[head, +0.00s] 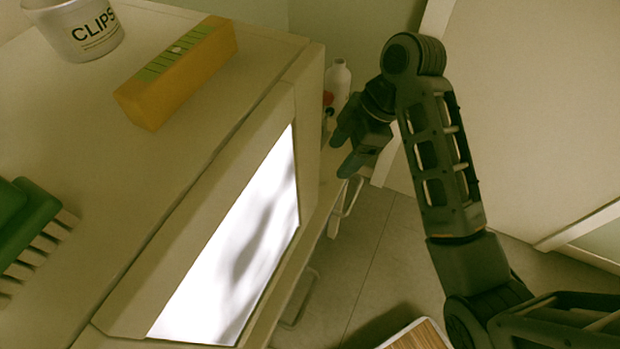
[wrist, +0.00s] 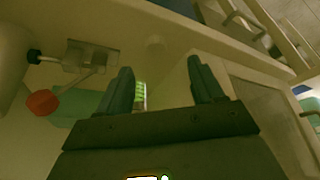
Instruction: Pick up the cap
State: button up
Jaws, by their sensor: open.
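My gripper (head: 341,156) reaches over the right edge of the cabinet in the head view, its fingers apart. In the wrist view its two fingers (wrist: 160,67) stand wide apart with nothing held between them. I cannot surely make out the cap. A small red round piece (wrist: 42,102) shows at the left of the wrist view, outside the left finger; a red spot (head: 328,98) also shows beside a white bottle (head: 340,78) in the head view. A small green-striped item (wrist: 140,95) shows between the fingers, beyond them, partly hidden by the gripper.
Metal handles (head: 347,200) stick out below. Open floor (head: 375,260) lies under my arm.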

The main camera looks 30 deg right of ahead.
aim_at(321, 175)
jog(key=shift+b+x, duration=1.65)
jog(key=shift+x, duration=0.15)
jog(key=shift+w+x, duration=0.15)
jog(key=shift+x, duration=0.8)
jog(key=shift+w+x, duration=0.2)
jog(key=shift+x, duration=0.8)
jog(key=shift+a+r, duration=0.1)
jog(key=shift+r, duration=0.05)
jog(key=shift+c, duration=0.3)
jog(key=c, duration=1)
